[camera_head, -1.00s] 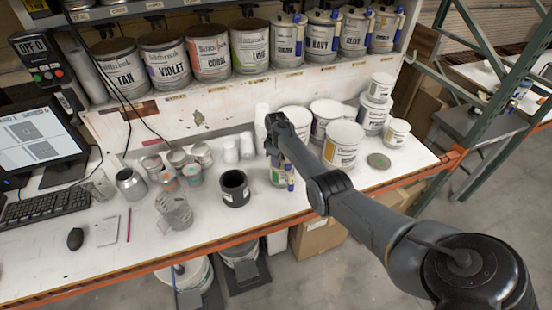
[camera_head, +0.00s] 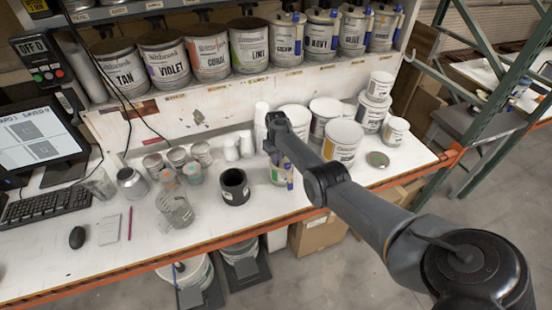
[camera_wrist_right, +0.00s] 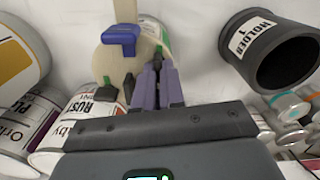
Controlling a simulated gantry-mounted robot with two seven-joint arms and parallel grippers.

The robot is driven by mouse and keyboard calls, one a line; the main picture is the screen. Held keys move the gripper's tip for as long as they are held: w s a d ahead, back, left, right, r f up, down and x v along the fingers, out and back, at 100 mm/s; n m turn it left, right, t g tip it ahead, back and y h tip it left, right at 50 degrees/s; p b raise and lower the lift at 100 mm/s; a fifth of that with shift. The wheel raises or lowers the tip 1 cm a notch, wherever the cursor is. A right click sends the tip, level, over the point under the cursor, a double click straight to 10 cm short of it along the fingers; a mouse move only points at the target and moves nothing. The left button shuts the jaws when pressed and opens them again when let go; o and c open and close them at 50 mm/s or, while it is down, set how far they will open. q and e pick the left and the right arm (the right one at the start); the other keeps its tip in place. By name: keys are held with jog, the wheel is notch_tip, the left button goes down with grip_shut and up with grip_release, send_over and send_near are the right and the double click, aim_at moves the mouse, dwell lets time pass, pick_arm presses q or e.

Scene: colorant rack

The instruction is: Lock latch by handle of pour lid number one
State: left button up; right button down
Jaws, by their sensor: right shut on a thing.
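The can with the pour lid stands near the front of the bench; its green-labelled side (camera_head: 278,174) shows below my right wrist in the head view. In the right wrist view its beige pour lid (camera_wrist_right: 120,63) carries a blue part (camera_wrist_right: 122,38) across its upper edge and a small green piece at its side. My right gripper (camera_wrist_right: 157,68) is at the lid's right edge, its purple fingers close together. It is shut on the latch handle, which the fingers mostly hide. How far the latch is closed cannot be told. My left gripper is not in view.
A black holder cup (camera_head: 234,187) stands left of the can. White-lidded buckets (camera_head: 343,140) stand to the right and behind. Small jars and a clear beaker (camera_head: 174,211) are further left. Labelled cans fill the shelf above. The bench's front right is mostly clear.

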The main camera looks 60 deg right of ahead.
dwell(0.4)
jog(key=c, duration=1.2)
grip_release()
